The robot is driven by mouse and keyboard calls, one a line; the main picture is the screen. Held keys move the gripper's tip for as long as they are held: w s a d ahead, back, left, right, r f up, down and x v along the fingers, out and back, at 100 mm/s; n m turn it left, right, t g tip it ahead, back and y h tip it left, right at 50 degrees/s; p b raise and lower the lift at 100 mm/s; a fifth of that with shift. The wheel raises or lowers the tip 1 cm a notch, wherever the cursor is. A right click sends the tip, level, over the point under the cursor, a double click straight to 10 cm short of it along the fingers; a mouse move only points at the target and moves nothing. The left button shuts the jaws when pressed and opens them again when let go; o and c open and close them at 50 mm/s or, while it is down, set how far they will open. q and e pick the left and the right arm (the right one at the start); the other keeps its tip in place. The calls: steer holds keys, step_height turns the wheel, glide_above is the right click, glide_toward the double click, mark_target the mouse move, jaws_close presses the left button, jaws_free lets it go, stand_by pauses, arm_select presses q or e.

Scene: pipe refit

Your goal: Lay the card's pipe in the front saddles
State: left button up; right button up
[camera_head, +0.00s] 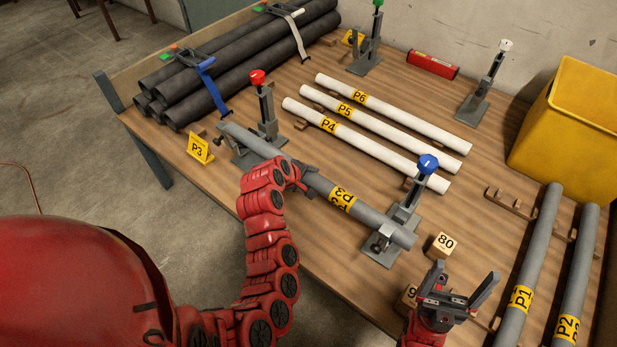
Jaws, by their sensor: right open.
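The yellow card (199,149) reads P3 and stands at the table's front left. The grey pipe P3 (373,217) lies along the front edge, its left part at the red-knobbed front saddle (268,112) and its right end at the blue-knobbed front saddle (408,205). Whether it is fully seated is hard to tell. Both knobbed levers stand up. My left gripper (302,176) is on the pipe left of its yellow label, its jaws closed around it; my arm hides part of the grip. My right gripper (465,276) is open and empty, right of the blue-knobbed saddle.
White pipes P4 (375,150), P5 (400,135) and P6 (410,117) lie behind. Grey pipes P1 (535,250) and P2 (580,270) lie at right by a yellow bin (575,125). A block marked 80 (441,245) sits near the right gripper. Dark pipes (240,60) are stacked back left.

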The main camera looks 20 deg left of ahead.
arm_select(q)
steer(key=o, duration=0.5)
steer(key=shift+o, duration=0.2)
steer(key=p+v, duration=0.6)
steer(key=v, duration=1.1)
steer(key=shift+r, duration=0.25)
